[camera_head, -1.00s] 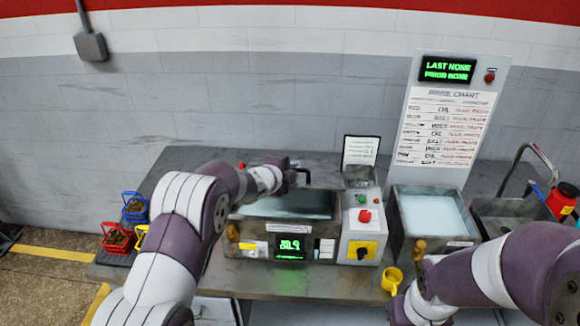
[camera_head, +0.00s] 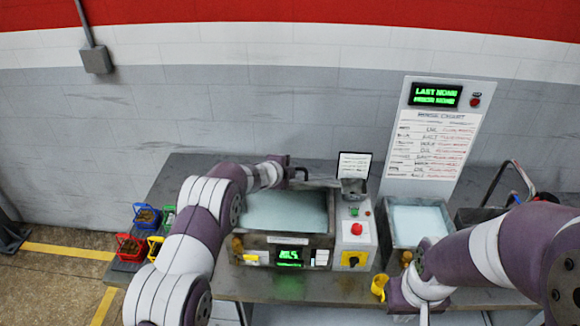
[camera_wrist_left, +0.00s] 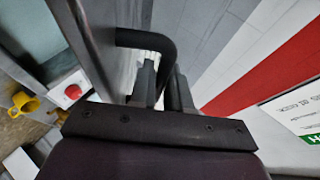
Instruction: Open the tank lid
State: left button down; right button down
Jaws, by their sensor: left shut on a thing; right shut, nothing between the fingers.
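The tank (camera_head: 327,243) stands mid-bench with its opening uncovered and a pale blue surface inside. Its lid (camera_head: 318,184) is swung up at the back edge, seen nearly edge-on. My left gripper (camera_head: 290,174) is at the top of the lid, partly hidden by my arm. In the left wrist view, the gripper (camera_wrist_left: 162,88) is shut on the black lid handle (camera_wrist_left: 150,38), next to the grey lid panel (camera_wrist_left: 104,45). My right gripper (camera_head: 424,312) is shut and empty at the lower edge of the head view, away from the tank.
A control box with a red button (camera_head: 356,229) adjoins the tank's right side. A second open tank (camera_head: 392,235) stands beyond it, below a chart board (camera_head: 433,140). A yellow cup (camera_head: 379,286) sits near my right arm. Small coloured baskets (camera_head: 130,247) stand at the left.

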pick_arm(q)
jog(key=c, duration=1.4)
grip_release()
jog(key=shift+c, duration=0.2)
jog(key=shift+s+a+r+b, duration=0.15)
jog(key=shift+s+b, duration=0.1)
jog(key=shift+b, duration=0.2)
jog(key=b+v, duration=0.3)
jog(key=v, duration=0.2)
jog(key=shift+s+a+b, duration=0.15)
jog(key=shift+s+b, duration=0.15)
jog(key=shift+b, duration=0.1)
jog(key=b+v, duration=0.1)
jog(key=v, duration=0.5)
jog(key=shift+s+r+b, duration=0.15)
jog(key=shift+r+b, duration=0.05)
jog(key=shift+b, duration=0.2)
jog(key=shift+a, duration=0.1)
